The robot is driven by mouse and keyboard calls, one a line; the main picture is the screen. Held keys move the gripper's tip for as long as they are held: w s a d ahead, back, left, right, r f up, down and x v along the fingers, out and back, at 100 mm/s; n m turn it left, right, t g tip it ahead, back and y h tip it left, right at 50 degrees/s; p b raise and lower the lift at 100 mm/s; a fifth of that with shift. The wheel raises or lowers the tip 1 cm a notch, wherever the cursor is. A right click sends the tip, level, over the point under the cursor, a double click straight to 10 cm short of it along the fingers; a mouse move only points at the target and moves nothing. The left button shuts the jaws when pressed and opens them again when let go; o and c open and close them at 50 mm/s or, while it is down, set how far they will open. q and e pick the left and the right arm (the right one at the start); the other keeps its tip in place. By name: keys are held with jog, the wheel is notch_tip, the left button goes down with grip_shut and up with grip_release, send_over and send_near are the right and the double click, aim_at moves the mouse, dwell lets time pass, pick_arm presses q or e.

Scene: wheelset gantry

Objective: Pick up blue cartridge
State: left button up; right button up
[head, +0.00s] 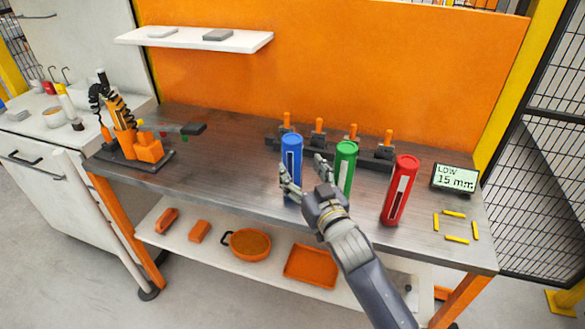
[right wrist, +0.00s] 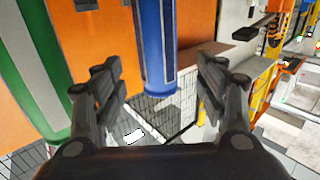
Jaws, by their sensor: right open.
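The blue cartridge (head: 291,160) stands upright on the grey workbench (head: 232,175), left of the green cartridge (head: 345,162) and the red cartridge (head: 401,188). My right gripper (head: 305,175) is open, low in front of the blue and green cartridges. In the right wrist view the blue cartridge (right wrist: 155,45) lies between the two spread fingers of my right gripper (right wrist: 162,95), with a gap on each side. The green cartridge (right wrist: 40,75) is outside the left finger there. My left gripper is not in view.
A dark rack with orange-handled tools (head: 375,155) stands behind the cartridges. A display reading 15 mm (head: 455,178) and yellow strips (head: 456,239) are at the right. An orange and black device (head: 140,150) is at the left. The bench between is clear.

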aim_at(296, 158)
jog(key=shift+x, duration=1.1)
jog(key=shift+w+r, duration=0.15)
jog(key=shift+w, duration=0.05)
jog(key=shift+p+x, duration=0.8)
jog(key=shift+x, duration=1.5)
jog(key=shift+r, duration=0.1)
grip_shut()
